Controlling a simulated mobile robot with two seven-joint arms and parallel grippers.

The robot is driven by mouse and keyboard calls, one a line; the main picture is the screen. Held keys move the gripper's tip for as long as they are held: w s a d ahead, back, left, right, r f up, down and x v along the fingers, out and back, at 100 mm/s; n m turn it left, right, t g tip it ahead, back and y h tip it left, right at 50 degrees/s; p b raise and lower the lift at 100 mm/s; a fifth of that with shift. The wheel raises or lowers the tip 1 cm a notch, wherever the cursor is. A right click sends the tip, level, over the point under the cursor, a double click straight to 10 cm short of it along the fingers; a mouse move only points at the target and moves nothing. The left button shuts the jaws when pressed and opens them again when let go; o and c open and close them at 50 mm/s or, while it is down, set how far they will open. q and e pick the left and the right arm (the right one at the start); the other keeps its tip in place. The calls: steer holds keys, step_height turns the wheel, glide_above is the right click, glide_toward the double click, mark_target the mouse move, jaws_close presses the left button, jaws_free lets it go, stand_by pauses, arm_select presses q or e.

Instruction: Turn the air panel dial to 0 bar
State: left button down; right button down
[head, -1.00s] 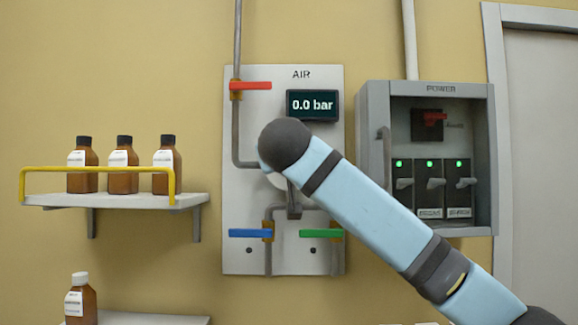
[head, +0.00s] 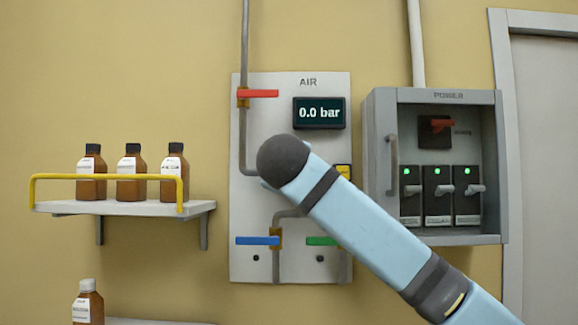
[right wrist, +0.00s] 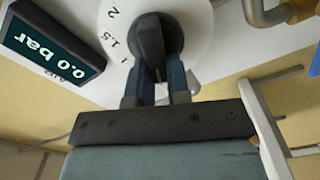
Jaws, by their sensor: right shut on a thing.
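The air panel (head: 262,210) is a pale board on the wall. Its display (head: 319,113) reads 0.0 bar. The dial is hidden behind my right arm in the head view. In the right wrist view the white dial face (right wrist: 195,62) shows the marks 1, 1.5 and 2, with a dark knob (right wrist: 150,40) at its middle. My right gripper (right wrist: 158,80) has its two fingers shut on the knob. The display also shows there upside down (right wrist: 50,45). My left gripper is in neither view.
The panel has a red lever (head: 258,93), a blue lever (head: 257,240) and a green lever (head: 321,241). To its right hangs the open power box (head: 376,200). To its left is a shelf (head: 130,208) with amber bottles and a yellow rail (head: 107,177).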

steer(key=shift+a+f+n, duration=0.1)
steer(key=shift+n, duration=0.5)
steer(key=c, duration=1.1)
jaws_free()
steer(key=shift+s, duration=0.1)
steer(key=s+b, duration=0.4)
steer(key=s, duration=0.9)
steer(key=shift+s, duration=0.4)
